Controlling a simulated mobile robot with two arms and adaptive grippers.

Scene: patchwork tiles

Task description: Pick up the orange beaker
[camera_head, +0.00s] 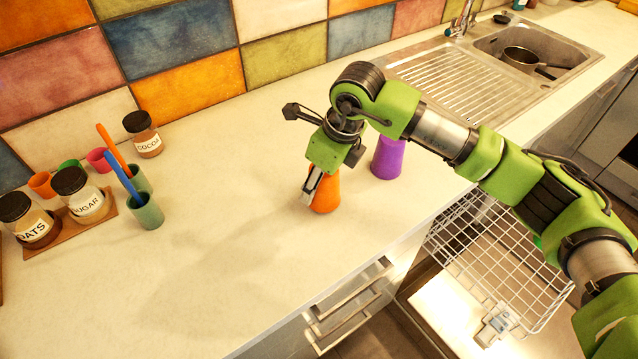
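The orange beaker (326,196) stands upright on the pale worktop near its front edge, wider at the bottom than where it meets the gripper. My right gripper (312,192) points down at it, with a finger in front of the beaker's left side. The gripper hides the beaker's upper part. The other finger is not clearly visible, so I cannot tell whether the gripper is shut on the beaker. My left gripper is not in view.
A purple beaker (388,158) stands close to the right, partly behind my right arm. Jars, small cups and green cups with utensils (147,212) stand at the left. A sink (530,50) is at the back right. An open dishwasher rack (490,250) lies below the front edge.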

